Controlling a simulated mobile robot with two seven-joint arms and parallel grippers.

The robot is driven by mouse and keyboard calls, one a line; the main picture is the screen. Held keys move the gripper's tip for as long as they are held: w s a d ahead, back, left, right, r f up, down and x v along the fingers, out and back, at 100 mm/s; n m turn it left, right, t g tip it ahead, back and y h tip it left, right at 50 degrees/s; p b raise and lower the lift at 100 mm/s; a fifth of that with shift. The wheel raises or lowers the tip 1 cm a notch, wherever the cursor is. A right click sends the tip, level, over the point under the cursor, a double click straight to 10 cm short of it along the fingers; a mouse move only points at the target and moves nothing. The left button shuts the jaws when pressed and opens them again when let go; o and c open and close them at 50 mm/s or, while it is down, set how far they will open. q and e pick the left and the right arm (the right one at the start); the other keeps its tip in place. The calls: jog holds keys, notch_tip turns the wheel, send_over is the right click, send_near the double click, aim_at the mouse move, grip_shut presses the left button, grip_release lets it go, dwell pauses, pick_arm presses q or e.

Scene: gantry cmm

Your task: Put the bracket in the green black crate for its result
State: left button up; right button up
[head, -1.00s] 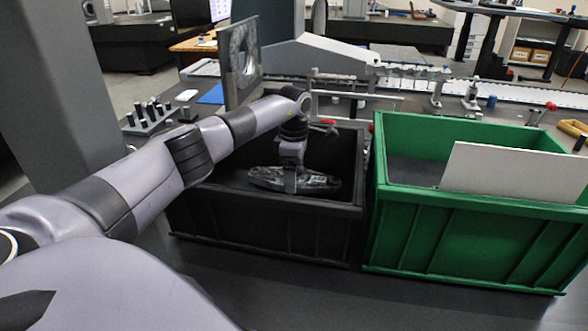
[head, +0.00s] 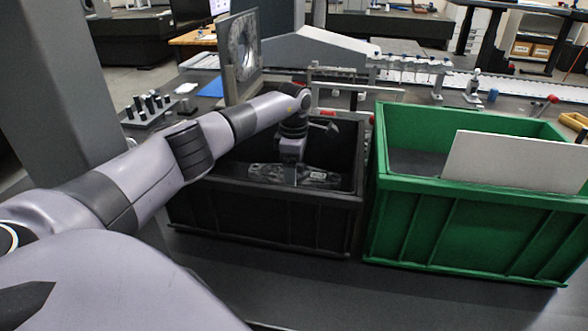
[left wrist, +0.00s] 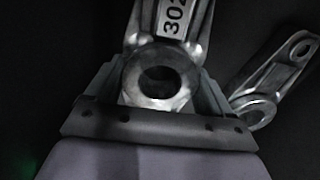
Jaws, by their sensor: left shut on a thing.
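My left gripper (head: 290,168) is inside the black crate (head: 262,212), pointing down. It is shut on a grey metal bracket (head: 318,177) low in the crate, partly hidden by the front wall. In the left wrist view the fingers (left wrist: 158,95) sit either side of the round bored end of the bracket (left wrist: 140,62), and its label begins with "30". A second bracket (left wrist: 272,82) lies beside it on the right, apart from the fingers. The green crate (head: 470,232) stands right of the black one. My right gripper is not in view.
A pale panel (head: 515,160) stands upright at the green crate's front right. A block of dark pegs (head: 150,108) is at the left. The dark surface in front is clear.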

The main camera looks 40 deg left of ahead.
pick_arm(q)
jog(key=shift+f, duration=0.35)
jog(key=o, duration=1.3)
jog(key=shift+o, duration=0.2)
notch_tip(320, 180, up, 7)
jog(key=shift+r+p, duration=0.15)
jog(key=shift+p, duration=0.15)
